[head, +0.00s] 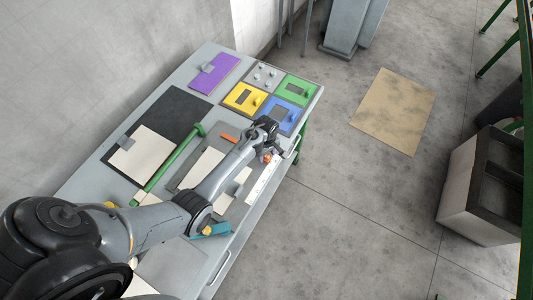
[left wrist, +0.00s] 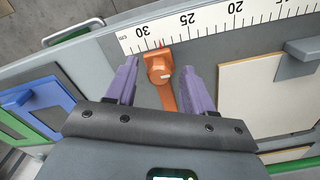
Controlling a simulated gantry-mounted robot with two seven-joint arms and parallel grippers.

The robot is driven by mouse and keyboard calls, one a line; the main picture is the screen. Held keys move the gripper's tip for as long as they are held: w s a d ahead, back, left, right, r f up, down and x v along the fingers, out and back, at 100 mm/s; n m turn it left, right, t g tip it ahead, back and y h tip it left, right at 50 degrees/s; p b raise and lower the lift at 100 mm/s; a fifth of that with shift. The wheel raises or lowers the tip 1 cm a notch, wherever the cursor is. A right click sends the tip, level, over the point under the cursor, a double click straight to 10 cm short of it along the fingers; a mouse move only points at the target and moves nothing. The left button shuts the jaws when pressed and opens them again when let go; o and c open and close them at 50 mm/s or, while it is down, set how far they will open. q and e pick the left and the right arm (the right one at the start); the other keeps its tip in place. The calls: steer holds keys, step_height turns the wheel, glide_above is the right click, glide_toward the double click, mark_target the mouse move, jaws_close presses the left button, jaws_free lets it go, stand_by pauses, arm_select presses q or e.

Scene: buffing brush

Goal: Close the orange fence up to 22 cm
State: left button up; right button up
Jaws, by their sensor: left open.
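The orange fence (left wrist: 162,75) stands in the left wrist view with its red pointer against a white ruler scale (left wrist: 215,22), between the 30 and 25 marks, at about 28. My left gripper (left wrist: 158,78) is open, with one purple finger on each side of the fence's orange knob; whether they touch it is unclear. In the head view my left gripper (head: 266,143) is over the table's right side, with a bit of the orange knob (head: 267,158) showing below it. The ruler (head: 262,181) runs along the front edge there. My right gripper is not in view.
The grey table (head: 228,60) carries yellow (head: 243,98), green (head: 298,89), blue (head: 281,115) and purple (head: 213,74) panels. A green bar (head: 168,164) lies left of my arm. A cream panel with a grey handle (left wrist: 299,60) is right of the fence in the wrist view.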

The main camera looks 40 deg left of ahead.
arm_select(q)
jaws_close()
stand_by(0.3)
